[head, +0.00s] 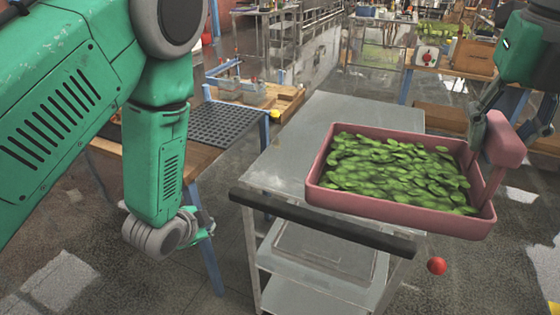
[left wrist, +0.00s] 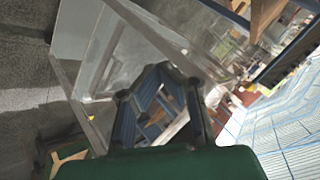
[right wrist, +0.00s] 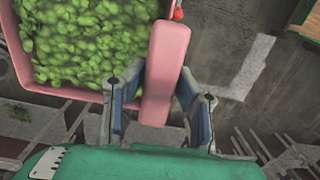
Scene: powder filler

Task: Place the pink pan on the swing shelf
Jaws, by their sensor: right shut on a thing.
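The pink pan (head: 320,185), filled with green leaves, is held over the right end of a grey metal cart (head: 340,115) and reaches past its right edge. I cannot tell whether it touches the cart top. My right gripper (head: 510,135) is shut on the pan's thick pink handle (head: 503,140). In the right wrist view the handle (right wrist: 165,75) stands between the fingers (right wrist: 160,90). My left gripper (head: 205,225) is empty, left of the cart and mostly hidden by its wrist. In the left wrist view its fingertips (left wrist: 163,70) meet. I cannot tell which surface is the swing shelf.
The cart has a black handle bar (head: 320,222) in front and lower shelves (head: 325,285). A red knob (head: 437,266) sits below the pan. A table with a dark perforated mat (head: 230,125) stands to the left. The cart top's left part is clear.

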